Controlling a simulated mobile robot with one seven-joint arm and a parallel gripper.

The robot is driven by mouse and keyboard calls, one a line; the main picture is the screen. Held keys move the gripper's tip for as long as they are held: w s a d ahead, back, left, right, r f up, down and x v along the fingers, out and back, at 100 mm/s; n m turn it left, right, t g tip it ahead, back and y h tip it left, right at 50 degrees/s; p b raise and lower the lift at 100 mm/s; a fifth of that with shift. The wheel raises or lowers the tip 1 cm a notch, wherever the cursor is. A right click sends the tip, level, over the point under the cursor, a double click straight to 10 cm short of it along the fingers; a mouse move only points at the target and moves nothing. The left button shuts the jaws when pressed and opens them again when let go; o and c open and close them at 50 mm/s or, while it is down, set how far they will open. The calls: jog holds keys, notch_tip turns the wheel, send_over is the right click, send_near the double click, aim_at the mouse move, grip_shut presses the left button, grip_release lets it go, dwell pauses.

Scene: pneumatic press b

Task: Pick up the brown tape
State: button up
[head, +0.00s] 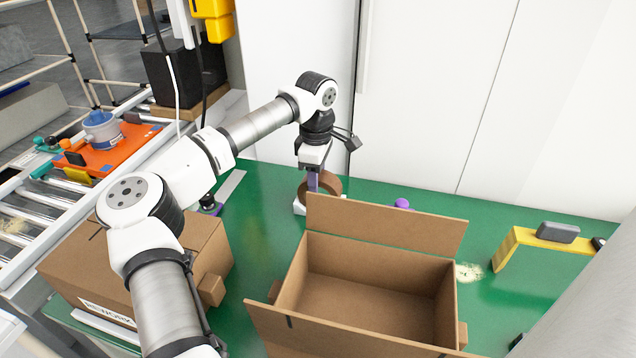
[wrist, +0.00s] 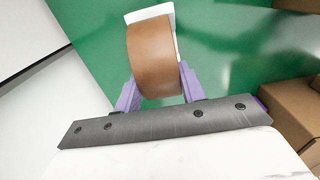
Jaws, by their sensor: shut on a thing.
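The brown tape (head: 331,187) is a wide brown roll at the back of the green table, just behind the open cardboard box. It also shows in the wrist view (wrist: 153,55), upright on its edge between the purple fingers. My gripper (head: 313,183) points down at the roll, and its fingers show on both sides of the tape in the wrist view (wrist: 155,85). It is shut on the tape. A white piece (head: 299,208) sits at the roll, partly hidden by it. I cannot tell whether the roll is clear of the table.
The open cardboard box (head: 382,275) stands close in front of the tape, its back flap raised. A closed cardboard box (head: 215,255) is at left. A purple knob (head: 402,203) and a yellow bracket (head: 520,240) are to the right. White panels (head: 430,90) stand behind the green table (head: 260,190).

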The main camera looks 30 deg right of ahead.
notch_tip(320, 180, up, 20)
dwell(0.4)
jog(key=o, duration=0.5)
jog(key=shift+c, duration=1.5)
